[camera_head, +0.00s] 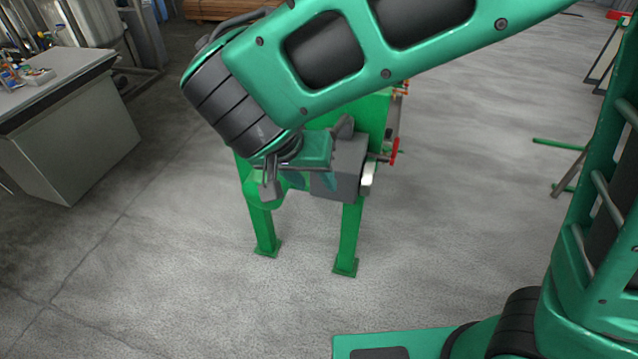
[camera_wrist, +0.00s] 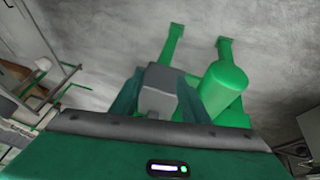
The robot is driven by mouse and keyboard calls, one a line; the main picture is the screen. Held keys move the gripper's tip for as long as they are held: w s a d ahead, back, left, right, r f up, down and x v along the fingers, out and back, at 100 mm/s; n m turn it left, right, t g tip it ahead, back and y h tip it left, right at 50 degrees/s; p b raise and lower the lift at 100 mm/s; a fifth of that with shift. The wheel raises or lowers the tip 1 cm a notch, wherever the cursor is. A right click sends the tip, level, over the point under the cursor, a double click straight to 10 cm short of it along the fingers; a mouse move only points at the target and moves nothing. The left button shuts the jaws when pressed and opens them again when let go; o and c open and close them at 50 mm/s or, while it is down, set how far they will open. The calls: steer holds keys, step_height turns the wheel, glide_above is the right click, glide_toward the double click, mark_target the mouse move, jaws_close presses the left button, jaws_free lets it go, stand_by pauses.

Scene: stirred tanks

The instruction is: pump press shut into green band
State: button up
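The green press (camera_head: 350,215) stands on two visible legs under my arm. In the wrist view its legs (camera_wrist: 173,42) point up the picture, beside a green cylinder (camera_wrist: 222,88). A grey block (camera_head: 345,165) sits at its front; it also shows in the wrist view (camera_wrist: 160,92). My gripper (camera_wrist: 160,90) has its two teal fingers apart, one on each side of the grey block. I see no clear contact between fingers and block. In the head view my arm covers much of the press. I cannot make out a green band or gauge.
A red handle (camera_head: 395,150) sticks out at the press's right side. A grey bench (camera_head: 65,130) with small items stands at the left, with metal tanks (camera_head: 90,22) behind it. A green-framed stand (camera_head: 570,170) is at the right. The floor in front of the press is clear.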

steer(key=v, duration=0.6)
steer(key=shift+r, duration=0.15)
